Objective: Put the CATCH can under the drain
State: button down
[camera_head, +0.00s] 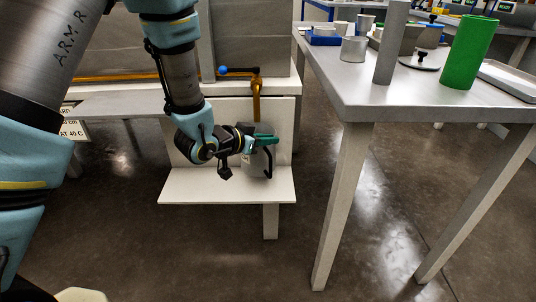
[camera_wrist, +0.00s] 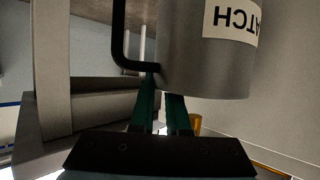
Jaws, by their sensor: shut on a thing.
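The CATCH can (camera_wrist: 205,60) is a grey metal can with a white label, its lettering upside down in the wrist view, and a black handle (camera_wrist: 121,35). My gripper (camera_wrist: 163,90) has green fingers shut on the can, at the handle side; the exact contact is partly hidden. The brass drain pipe (camera_head: 256,103) with a blue-knobbed valve (camera_head: 223,70) comes down just above the gripper. I cannot tell whether the can touches the shelf.
A grey table (camera_head: 420,98) stands at the right with a green cylinder (camera_head: 468,52), a grey cylinder (camera_head: 391,42), a small grey cup (camera_head: 354,50) and a blue tray (camera_head: 323,38). A white panel rises behind the shelf. The floor between shelf and table is clear.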

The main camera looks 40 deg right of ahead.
aim_at(262, 154)
notch_tip(262, 154, down, 5)
jog(key=shift+w+d+f, duration=0.15)
jog(key=shift+w+d, duration=0.05)
jog(key=shift+f+b, duration=0.15)
jog(key=shift+b, duration=0.15)
jog(key=c, duration=0.9)
grip_release()
jog(key=shift+r, duration=0.25)
jog(key=v, duration=1.2)
jog(key=shift+f, duration=0.15)
jog(key=shift+a, duration=0.1)
